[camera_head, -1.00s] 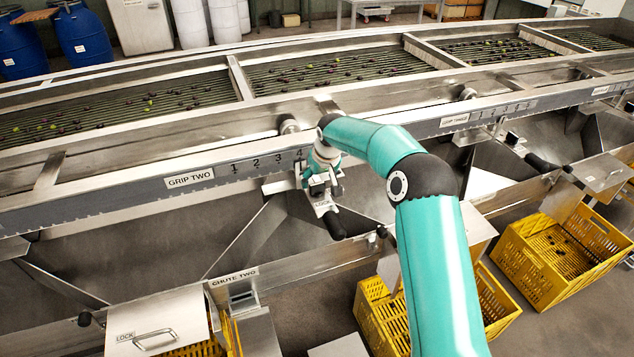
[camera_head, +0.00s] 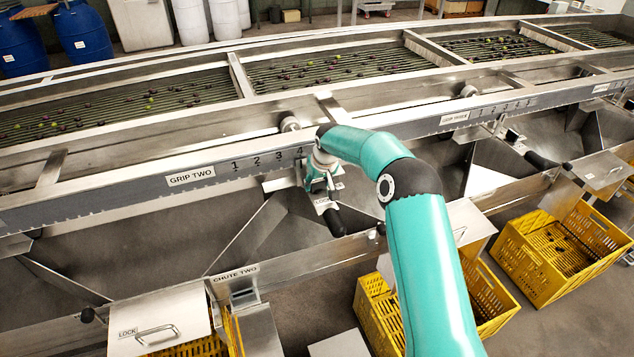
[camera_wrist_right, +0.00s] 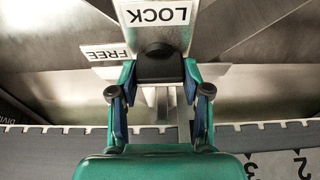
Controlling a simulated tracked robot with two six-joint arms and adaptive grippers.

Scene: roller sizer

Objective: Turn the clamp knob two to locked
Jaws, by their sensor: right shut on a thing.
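The clamp knob two is the black knob (camera_wrist_right: 160,66) between the fingertips in the right wrist view. My right gripper (camera_wrist_right: 158,82) is shut on it, one finger on each side. A white LOCK label (camera_wrist_right: 157,14) lies just beyond the knob, and a FREE label (camera_wrist_right: 105,53) lies to its left; both read upside down. In the head view my right gripper (camera_head: 320,188) is below the scale's 4, near the GRIP TWO rail, and hides the knob. The LOCK plate (camera_head: 323,204) shows just below it. My left gripper is not in view.
A black handle (camera_head: 335,222) sticks out just below the gripper. The GRIP TWO rail (camera_head: 120,195) runs close above it. The CHUTE TWO ledge (camera_head: 290,262) and yellow crates (camera_head: 375,315) lie below. Olives lie on the roller bed (camera_head: 330,70).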

